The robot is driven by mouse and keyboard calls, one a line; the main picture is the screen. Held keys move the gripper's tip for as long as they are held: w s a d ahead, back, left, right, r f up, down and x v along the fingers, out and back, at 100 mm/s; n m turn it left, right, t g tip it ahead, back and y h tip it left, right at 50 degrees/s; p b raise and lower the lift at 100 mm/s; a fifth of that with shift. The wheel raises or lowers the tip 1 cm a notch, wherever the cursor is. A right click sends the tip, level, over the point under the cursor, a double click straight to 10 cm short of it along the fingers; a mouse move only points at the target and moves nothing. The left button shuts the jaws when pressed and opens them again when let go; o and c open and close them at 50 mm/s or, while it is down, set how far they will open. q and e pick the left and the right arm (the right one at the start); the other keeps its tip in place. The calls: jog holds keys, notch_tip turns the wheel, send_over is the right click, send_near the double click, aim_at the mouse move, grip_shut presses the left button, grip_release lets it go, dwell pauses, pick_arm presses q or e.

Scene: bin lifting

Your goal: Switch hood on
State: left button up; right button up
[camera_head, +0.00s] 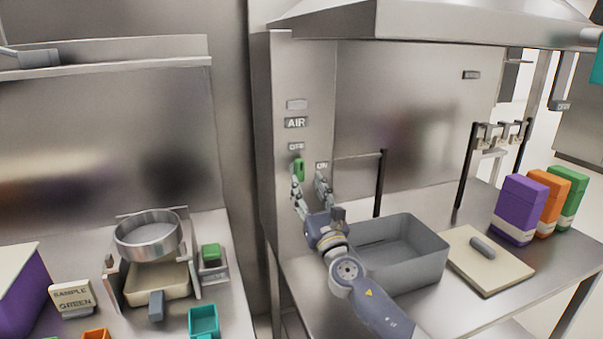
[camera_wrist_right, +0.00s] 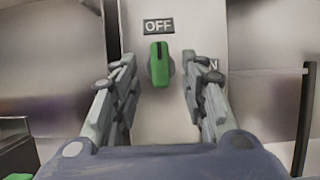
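The hood switch is a green knob (camera_head: 299,169) on the steel side panel, below the AIR label (camera_head: 296,123). In the right wrist view the knob (camera_wrist_right: 160,64) stands upright, pointing at the OFF label (camera_wrist_right: 158,26). The ON label (camera_head: 321,165) is to its right and partly hidden by a finger in the wrist view. My right gripper (camera_head: 310,184) is open in front of the panel. In the wrist view its fingers (camera_wrist_right: 158,82) stand apart on either side of the knob, with gaps to it. My left gripper is not in view.
Dark upright posts (camera_head: 379,184) rise behind the bin. The hood (camera_head: 450,22) overhangs above. Purple, orange and green boxes stand at the right.

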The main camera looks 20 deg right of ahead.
aim_at(302, 170)
jog(key=x, duration=0.4)
jog(key=shift+w+r, duration=0.1)
jog(key=shift+w, duration=0.45)
jog(key=shift+r, duration=0.1)
jog(key=shift+c, duration=0.2)
jog(key=shift+s, duration=0.1)
jog(key=c, duration=0.7)
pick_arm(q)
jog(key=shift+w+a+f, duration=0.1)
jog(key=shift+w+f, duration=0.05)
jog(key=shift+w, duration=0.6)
pick_arm(e)
jog(key=shift+s+r, duration=0.1)
jog(key=shift+r, duration=0.1)
jog(key=shift+c, duration=0.5)
grip_shut()
